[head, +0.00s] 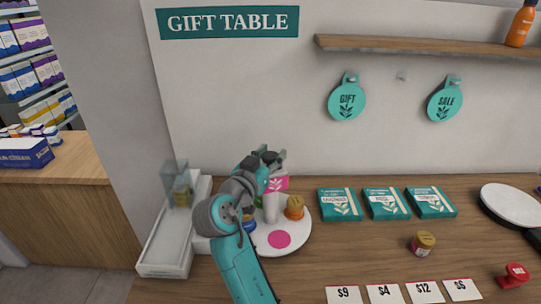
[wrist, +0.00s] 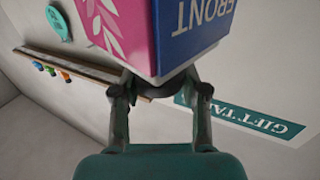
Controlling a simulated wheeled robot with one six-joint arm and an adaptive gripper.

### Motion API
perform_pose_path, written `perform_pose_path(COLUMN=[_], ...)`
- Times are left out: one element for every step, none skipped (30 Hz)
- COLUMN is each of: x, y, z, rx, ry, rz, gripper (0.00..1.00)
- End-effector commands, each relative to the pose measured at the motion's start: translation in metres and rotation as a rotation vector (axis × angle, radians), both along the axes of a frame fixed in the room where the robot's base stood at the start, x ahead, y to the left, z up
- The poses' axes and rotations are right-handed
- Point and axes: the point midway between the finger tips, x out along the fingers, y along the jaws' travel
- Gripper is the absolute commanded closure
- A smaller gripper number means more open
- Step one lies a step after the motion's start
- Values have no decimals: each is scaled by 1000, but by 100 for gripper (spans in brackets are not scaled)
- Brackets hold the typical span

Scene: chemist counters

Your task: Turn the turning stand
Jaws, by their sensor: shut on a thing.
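The turning stand is a round white disc (head: 298,236) on the counter with a pink dot (head: 279,239) on its top. A white post or bottle (head: 270,208) stands near its middle, partly hidden by my arm. An orange-lidded jar (head: 294,208) and a blue jar (head: 249,222) stand on it. A box (head: 278,183) with a pink leaf face shows above the post. In the wrist view the box (wrist: 160,35) also has a blue face reading "FRONT". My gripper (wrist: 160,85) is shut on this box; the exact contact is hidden.
A white tray (head: 158,252) with a clear container (head: 178,184) lies left of the stand. Teal packets (head: 386,203), a jar (head: 423,244), price cards (head: 384,293), a red "SALE" item (head: 515,275) and a white round plate (head: 512,203) lie to the right. A wall shelf (head: 420,47) is above.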

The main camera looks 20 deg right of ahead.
Motion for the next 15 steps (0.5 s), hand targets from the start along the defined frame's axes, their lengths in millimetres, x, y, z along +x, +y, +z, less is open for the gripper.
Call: perform_pose_path(x=[1, 1, 1, 1, 1, 1, 1, 1, 1, 1, 1, 1, 1, 1, 1], y=[1, 1, 1, 1, 1, 1, 1, 1, 1, 1, 1, 1, 1, 1, 1], z=[0, 0, 0, 0, 0, 0, 0, 0, 0, 0, 0, 0, 0, 0, 0], rx=[0, 0, 0, 0, 1, 0, 1, 1, -1, -1, 1, 0, 0, 1, 0], ry=[1, 1, 1, 1, 2, 1, 1, 1, 2, 2, 2, 1, 1, 2, 1], rz=[-21, -37, -57, -72, -87, -106, -120, -134, -151, -165, -177, -193, -205, -216, -230], gripper=[100, 100, 100, 100, 100, 100, 100, 100, 100, 100, 100, 100, 100, 100, 100])
